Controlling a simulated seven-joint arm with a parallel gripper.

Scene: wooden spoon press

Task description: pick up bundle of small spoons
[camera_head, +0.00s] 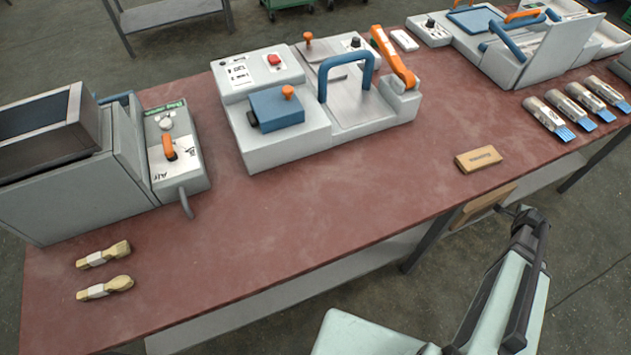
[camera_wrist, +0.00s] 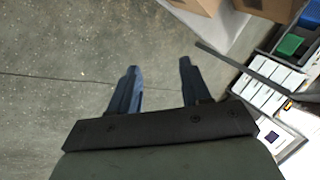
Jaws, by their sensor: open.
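Two small bundles of wooden spoons lie on the red-brown table at its left front in the head view. The farther bundle (camera_head: 104,254) and the nearer bundle (camera_head: 105,288) lie roughly parallel, each with a pale band around the handles and the rounded ends toward the right. In the wrist view my gripper (camera_wrist: 157,86) is open and empty, its two fingers apart over the grey floor. In the head view my arm is at the lower right, off the table's front edge, far from the bundles; the fingers do not show clearly there.
A grey machine (camera_head: 60,165) stands just behind the bundles. A press with a blue handle (camera_head: 345,75) is at the table's middle back. A wooden block (camera_head: 478,159) and several blue-tipped bundles (camera_head: 548,118) lie at the right. The table's middle front (camera_head: 300,225) is clear.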

